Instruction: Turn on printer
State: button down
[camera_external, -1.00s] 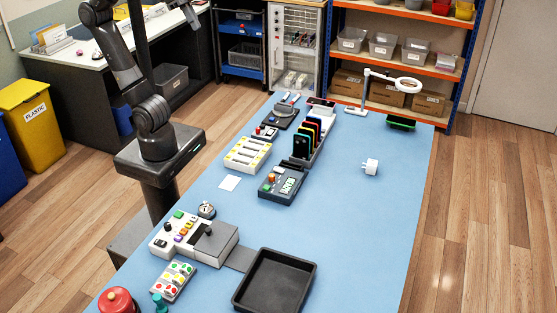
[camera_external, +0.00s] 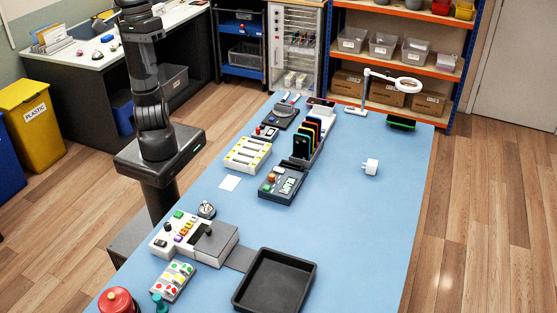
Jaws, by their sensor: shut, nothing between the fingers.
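A white and grey device (camera_external: 222,243) with several coloured buttons and a dark panel sits at the near left of the blue table. It looks like the printer, but I cannot be sure. Its power state is too small to tell. A dark grey strip (camera_external: 241,258) lies between it and the black tray. Another grey unit (camera_external: 281,184) with coloured buttons and a small display stands farther up the table. My arm rises from its base left of the table and runs out of the top of the picture. My gripper is not in view.
A black tray (camera_external: 251,301), a panel of coloured dots (camera_external: 184,266) and a red round button (camera_external: 117,299) are at the near end. The right middle of the table is clear.

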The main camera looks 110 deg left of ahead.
jog(key=s+d+f+n, duration=0.2)
jog(key=s+d+n, duration=0.15)
jog(key=d, duration=0.55)
send_near(163, 243)
jog(key=shift+m+y, duration=0.25)
jog(key=shift+y, duration=0.05)
jog(key=f, duration=0.4)
jog(key=w+f, duration=0.1)
jog(key=f, duration=0.2)
jog(key=shift+d, duration=0.25)
